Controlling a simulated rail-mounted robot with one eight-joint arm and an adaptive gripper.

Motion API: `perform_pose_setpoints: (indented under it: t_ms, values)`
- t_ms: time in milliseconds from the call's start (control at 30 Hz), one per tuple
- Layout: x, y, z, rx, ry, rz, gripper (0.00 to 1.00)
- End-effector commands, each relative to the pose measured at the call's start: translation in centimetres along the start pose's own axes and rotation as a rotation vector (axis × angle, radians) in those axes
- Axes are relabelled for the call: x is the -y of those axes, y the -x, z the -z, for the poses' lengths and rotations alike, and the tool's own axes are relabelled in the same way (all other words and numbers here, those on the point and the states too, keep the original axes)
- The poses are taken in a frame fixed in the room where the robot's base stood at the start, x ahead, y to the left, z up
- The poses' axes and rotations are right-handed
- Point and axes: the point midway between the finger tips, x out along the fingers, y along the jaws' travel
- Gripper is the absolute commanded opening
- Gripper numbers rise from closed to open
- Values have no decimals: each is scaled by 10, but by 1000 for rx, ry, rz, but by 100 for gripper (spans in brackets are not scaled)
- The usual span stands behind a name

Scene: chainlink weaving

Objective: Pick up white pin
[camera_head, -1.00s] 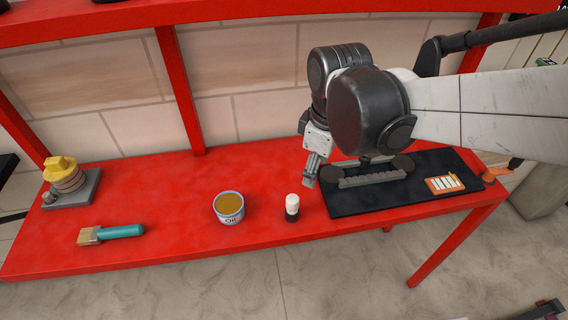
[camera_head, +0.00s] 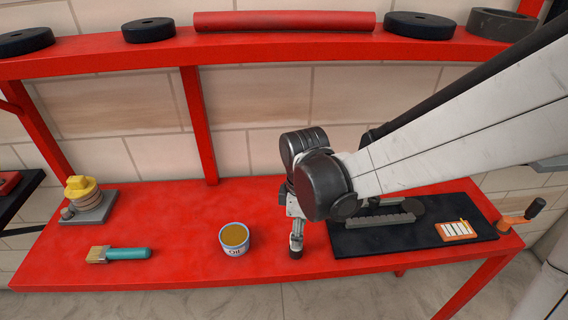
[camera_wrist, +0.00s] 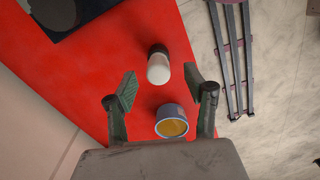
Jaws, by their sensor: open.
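The white pin (camera_wrist: 158,68), a short white cylinder with a dark end, shows in the wrist view just beyond the fingertips, between the two fingers in the picture. My gripper (camera_wrist: 160,78) is open, with a finger on either side and no visible contact with the pin. In the head view my gripper (camera_head: 296,249) points down over the red table and largely hides the pin, so the gap between them cannot be told there.
An oil can (camera_head: 235,238) stands left of my gripper. A brush (camera_head: 120,254) and a yellow-topped device (camera_head: 85,198) are farther left. At right, a black mat (camera_head: 360,240) bears grey chain parts (camera_head: 380,220) and an orange holder (camera_head: 456,231) with several white pieces.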

Motion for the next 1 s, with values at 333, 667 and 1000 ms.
perform_pose_setpoints:
  t_ms: [333,667,1000]
  values:
    - [-3,-26,4,0,0,0,48]
    - [-4,-56,5,0,0,0,48]
    - [-4,-56,5,0,-1,0,36]
